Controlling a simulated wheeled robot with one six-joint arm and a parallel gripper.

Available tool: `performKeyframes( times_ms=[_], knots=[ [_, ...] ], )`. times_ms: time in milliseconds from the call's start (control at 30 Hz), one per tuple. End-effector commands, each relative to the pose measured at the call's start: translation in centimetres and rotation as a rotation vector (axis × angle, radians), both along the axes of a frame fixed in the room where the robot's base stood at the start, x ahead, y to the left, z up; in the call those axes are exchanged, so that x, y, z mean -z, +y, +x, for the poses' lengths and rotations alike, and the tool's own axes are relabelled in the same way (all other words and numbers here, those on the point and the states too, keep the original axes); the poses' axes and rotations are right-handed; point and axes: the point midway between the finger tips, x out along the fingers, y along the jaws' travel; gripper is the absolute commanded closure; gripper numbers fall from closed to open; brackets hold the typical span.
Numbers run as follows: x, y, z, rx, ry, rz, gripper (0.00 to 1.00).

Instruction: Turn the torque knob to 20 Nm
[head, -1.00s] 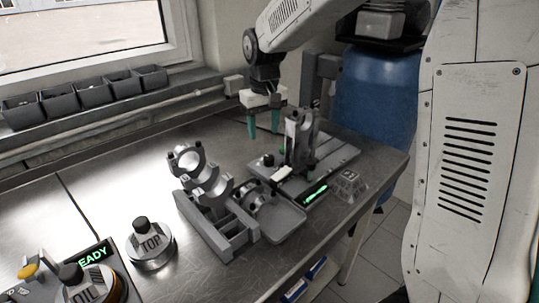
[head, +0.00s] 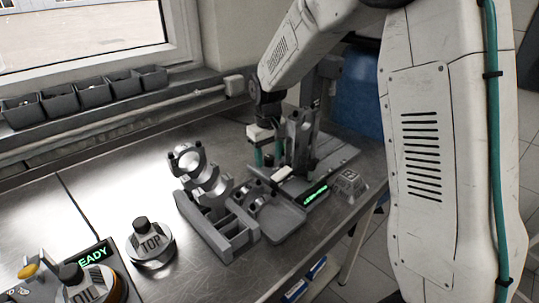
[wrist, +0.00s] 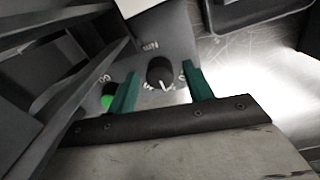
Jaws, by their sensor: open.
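The torque knob (wrist: 160,73) is a small black dial with a white pointer line, on a grey panel with white markings too small to read. In the wrist view it lies between the two green fingers of my gripper (wrist: 161,88), with a gap on each side. My gripper (head: 267,155) is open, pointing down over the left part of the grey press station (head: 335,156) in the head view. A green button (wrist: 107,101) sits beside the left finger. The station's green display (head: 315,193) is lit, but its text is unreadable.
An upright metal column stands close to the right of my gripper. A grey rack (head: 228,240) with ring-shaped caps stands to the left. Bins (head: 93,94) line the window ledge.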

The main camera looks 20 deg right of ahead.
Motion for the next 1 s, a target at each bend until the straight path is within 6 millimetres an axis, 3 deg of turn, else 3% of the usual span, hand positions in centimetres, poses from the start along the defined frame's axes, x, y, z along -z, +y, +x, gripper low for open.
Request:
performKeyframes(
  times_ms=[67,233,433,700,1000],
  knots=[
    [-0.02,0.01,0.0,0.0,0.0,0.0,0.49],
    [-0.03,0.01,-0.01,0.0,0.0,0.0,0.93],
    [-0.05,0.0,-0.02,-0.032,0.001,0.0,0.93],
    [-0.06,-0.03,-0.02,-0.233,0.0,0.0,0.93],
    [-0.08,-0.06,-0.02,-0.254,0.0,0.0,0.93]
  ],
)
